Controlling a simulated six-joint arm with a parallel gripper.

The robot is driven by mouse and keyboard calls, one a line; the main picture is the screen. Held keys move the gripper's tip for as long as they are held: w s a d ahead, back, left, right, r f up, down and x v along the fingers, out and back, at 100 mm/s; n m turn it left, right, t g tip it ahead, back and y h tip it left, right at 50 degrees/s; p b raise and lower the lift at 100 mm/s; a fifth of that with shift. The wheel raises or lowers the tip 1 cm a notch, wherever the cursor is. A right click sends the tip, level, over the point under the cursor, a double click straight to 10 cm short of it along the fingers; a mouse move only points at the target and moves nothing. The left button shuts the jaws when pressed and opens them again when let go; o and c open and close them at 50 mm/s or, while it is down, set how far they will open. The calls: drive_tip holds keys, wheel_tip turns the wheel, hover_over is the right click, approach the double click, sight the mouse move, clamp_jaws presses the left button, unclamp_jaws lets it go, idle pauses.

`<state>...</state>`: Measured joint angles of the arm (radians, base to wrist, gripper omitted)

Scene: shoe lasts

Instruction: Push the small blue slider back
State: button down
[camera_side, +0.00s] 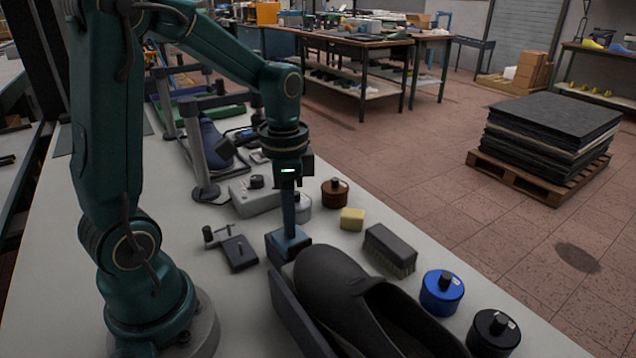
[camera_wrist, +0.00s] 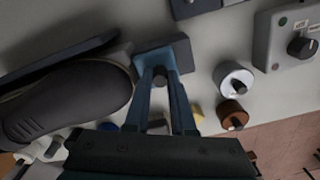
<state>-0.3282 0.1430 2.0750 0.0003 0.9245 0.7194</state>
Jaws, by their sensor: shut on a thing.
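The small blue slider (camera_side: 277,247) is a low blue-grey block at the toe end of the black shoe (camera_side: 345,290). It also shows in the wrist view (camera_wrist: 182,52), beside the shoe toe. My gripper (camera_side: 290,230) points straight down over the slider. In the wrist view my gripper (camera_wrist: 161,77) has its two blue fingers closed around a short dark knob standing on the slider. The fingers hide part of the block and its far side.
A dark upright plate (camera_side: 296,312) runs along the shoe's left side. A small dark fixture (camera_side: 239,252) lies to the left. A brush (camera_side: 390,249), yellow block (camera_side: 352,219), brown jar (camera_side: 335,193) and blue jar (camera_side: 441,291) stand to the right. The table's left front is clear.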

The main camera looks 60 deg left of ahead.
drive_tip(key=shift+a, duration=1.5)
drive_tip(key=c, duration=1)
unclamp_jaws()
drive_tip(key=shift+c, duration=0.2)
drive_tip(key=shift+r, duration=0.1)
wheel_tip(320, 180, up, 5)
drive_tip(key=shift+d, duration=0.1)
